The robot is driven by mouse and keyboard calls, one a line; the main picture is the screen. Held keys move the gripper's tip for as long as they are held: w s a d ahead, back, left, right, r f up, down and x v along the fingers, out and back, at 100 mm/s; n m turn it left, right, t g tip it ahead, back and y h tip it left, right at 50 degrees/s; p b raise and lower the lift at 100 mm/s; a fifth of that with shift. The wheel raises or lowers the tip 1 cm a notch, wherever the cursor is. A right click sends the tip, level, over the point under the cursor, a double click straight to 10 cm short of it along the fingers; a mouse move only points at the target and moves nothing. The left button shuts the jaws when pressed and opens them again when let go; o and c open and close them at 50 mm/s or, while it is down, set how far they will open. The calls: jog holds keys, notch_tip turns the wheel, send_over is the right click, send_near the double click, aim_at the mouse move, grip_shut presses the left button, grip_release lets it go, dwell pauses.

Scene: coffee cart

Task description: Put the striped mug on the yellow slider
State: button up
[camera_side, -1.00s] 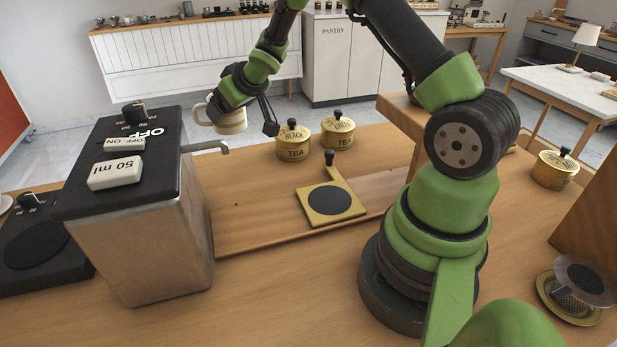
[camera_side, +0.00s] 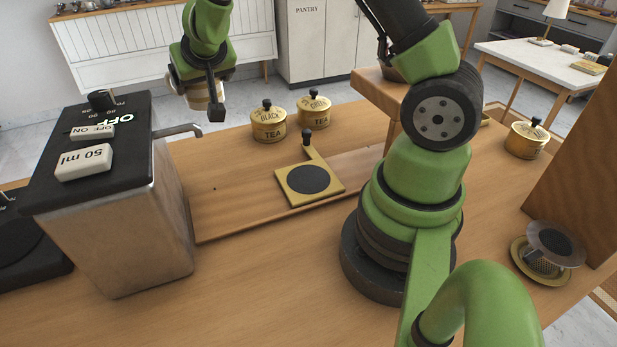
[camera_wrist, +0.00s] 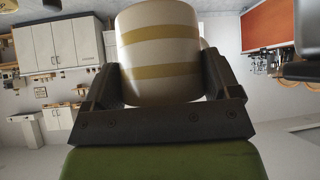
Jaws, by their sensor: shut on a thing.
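The striped mug (camera_wrist: 158,60) is cream with tan bands and fills the middle of the wrist view, between my gripper's fingers (camera_wrist: 160,95). In the side view the mug (camera_side: 204,95) is partly hidden behind my gripper (camera_side: 205,100), which is shut on it. It is held in the air above and behind the wooden counter, right of the metal dispenser. The yellow slider (camera_side: 331,188) is a flat square plate with a dark round pad and a black knob at the back. It lies on the counter, to the right of and below the mug, with nothing on it.
Two gold tea tins (camera_side: 268,124) stand behind the slider. The metal dispenser (camera_side: 125,225) with its spout (camera_side: 180,132) stands at the left. A strainer on a gold dish (camera_side: 547,255) is at the right. The board (camera_side: 232,205) left of the slider is clear.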

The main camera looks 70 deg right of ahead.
jog(key=s+f+m+g+h, duration=0.1)
jog(key=s+m+g+h, duration=0.25)
jog(key=s+m, duration=0.55)
jog(key=m+g, duration=0.3)
jog(key=g, duration=0.2)
send_over(305, 183)
jog(key=f, duration=0.2)
jog(key=shift+d+f, duration=0.1)
jog(key=shift+f, duration=4.5)
jog(key=shift+f, duration=0.1)
jog(key=o, duration=1)
jog(key=shift+r, duration=0.3)
jog(key=v, duration=1.2)
jog(key=shift+f, duration=0.15)
